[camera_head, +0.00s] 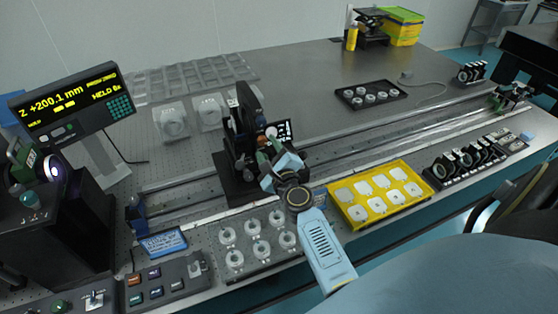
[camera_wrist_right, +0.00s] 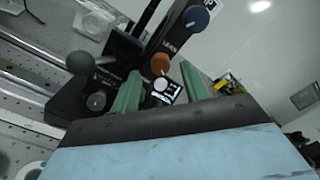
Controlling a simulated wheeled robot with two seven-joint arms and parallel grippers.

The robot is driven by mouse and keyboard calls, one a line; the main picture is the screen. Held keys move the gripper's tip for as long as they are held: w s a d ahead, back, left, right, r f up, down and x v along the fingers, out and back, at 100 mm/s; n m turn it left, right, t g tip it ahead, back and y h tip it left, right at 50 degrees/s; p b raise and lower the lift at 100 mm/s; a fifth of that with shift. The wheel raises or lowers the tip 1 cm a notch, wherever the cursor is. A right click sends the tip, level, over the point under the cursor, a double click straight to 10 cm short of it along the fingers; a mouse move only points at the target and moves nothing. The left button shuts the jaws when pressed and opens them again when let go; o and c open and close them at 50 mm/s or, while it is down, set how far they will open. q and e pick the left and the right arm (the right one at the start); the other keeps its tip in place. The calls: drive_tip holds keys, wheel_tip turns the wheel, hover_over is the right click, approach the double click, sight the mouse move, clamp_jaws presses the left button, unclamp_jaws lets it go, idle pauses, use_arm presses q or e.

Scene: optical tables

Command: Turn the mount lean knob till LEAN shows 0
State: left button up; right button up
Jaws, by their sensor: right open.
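The dark mount (camera_head: 238,150) stands upright on the rail, left of centre in the head view. In the right wrist view the mount (camera_wrist_right: 125,65) carries an orange knob (camera_wrist_right: 160,63), a white knob (camera_wrist_right: 161,85), a blue knob (camera_wrist_right: 196,18) and a dark ball handle (camera_wrist_right: 80,62). Small lettering beside the orange knob is hard to read. My right gripper (camera_head: 267,147) is at the mount's right side. Its green fingers (camera_wrist_right: 160,74) are open, apart on either side of the orange and white knobs in the picture; contact cannot be told. My left gripper is not in view.
The display (camera_head: 72,103) reads "Z +200.1 mm"; I see no clear LEAN value. A tray of round parts (camera_head: 290,262) and a yellow tray (camera_head: 337,199) lie near my right arm. A button box (camera_head: 165,285) stands front left. The back of the table has free room.

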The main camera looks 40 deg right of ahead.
drive_tip(key=b+v, duration=0.1)
drive_tip(key=v, duration=1)
drive_tip(key=shift+s, duration=0.15)
